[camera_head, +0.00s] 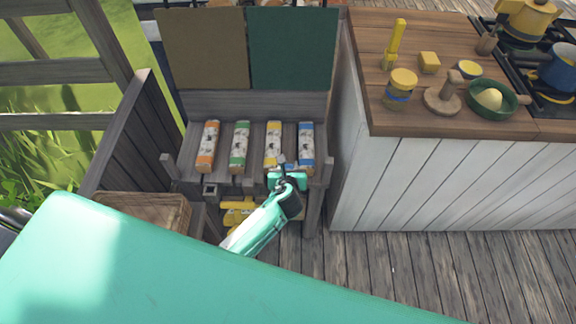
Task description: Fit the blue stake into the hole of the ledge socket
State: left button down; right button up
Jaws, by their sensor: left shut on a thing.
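My left gripper (284,173) is in front of the front edge of a grey wooden bench, near its right end. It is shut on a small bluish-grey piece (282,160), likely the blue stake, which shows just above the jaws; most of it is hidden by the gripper. A small grey block with a dark square opening, perhaps the ledge socket (210,190), is on the bench's front edge to the left, apart from the gripper. My right gripper is not in view.
Several wrapped rolls with orange (207,147), green (239,147), yellow (272,146) and blue (306,148) bands lie on the bench. A wooden-topped counter (430,118) with pots and kitchen items stands right. A woven basket (150,212) is at lower left. Plank floor at right is clear.

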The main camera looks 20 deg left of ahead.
pick_arm(q)
jog(key=shift+f+b, duration=0.35)
jog(key=shift+f, duration=0.4)
jog(key=c, duration=0.9)
grip_release()
jog(key=v, duration=1.4)
